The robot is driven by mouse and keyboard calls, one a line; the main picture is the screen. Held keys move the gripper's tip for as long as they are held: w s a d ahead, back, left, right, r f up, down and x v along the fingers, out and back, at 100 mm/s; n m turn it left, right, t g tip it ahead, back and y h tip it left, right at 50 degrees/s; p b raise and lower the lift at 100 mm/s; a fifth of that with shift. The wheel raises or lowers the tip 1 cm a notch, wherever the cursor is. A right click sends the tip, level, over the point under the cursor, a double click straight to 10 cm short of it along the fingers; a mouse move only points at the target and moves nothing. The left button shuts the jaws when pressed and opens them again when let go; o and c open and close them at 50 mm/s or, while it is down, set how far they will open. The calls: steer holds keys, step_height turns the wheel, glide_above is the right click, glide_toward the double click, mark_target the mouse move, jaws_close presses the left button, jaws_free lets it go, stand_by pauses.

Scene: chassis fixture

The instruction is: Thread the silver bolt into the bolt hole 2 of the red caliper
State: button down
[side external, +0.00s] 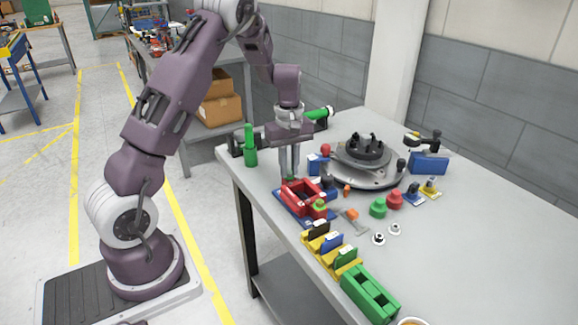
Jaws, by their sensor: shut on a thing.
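The red caliper (303,198) sits on a blue base (292,209) near the front left edge of the table, with a green part (319,205) at its near right end. My gripper (290,176) points straight down with its fingertips at the far left end of the caliper. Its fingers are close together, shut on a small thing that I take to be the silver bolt. The bolt itself is too small and too hidden to make out. I cannot tell bolt hole 2 from the other holes, nor whether the bolt touches it.
A round grey fixture (362,178) stands behind and to the right. Green and red knobs (386,202) and small washers (379,238) lie right of the caliper. A yellow rack (330,255) and a green block (370,293) line the front edge. The table's right side is clear.

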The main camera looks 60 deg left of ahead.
steer(key=m, duration=0.4)
steer(key=shift+s+d+f, duration=0.1)
steer(key=shift+f, duration=0.05)
steer(key=m, duration=0.3)
steer(key=shift+m, duration=0.4)
steer(key=c, duration=1.3)
jaws_free()
steer(key=shift+o, duration=0.2)
step_height(320, 180, up, 8)
steer(key=shift+r, duration=0.1)
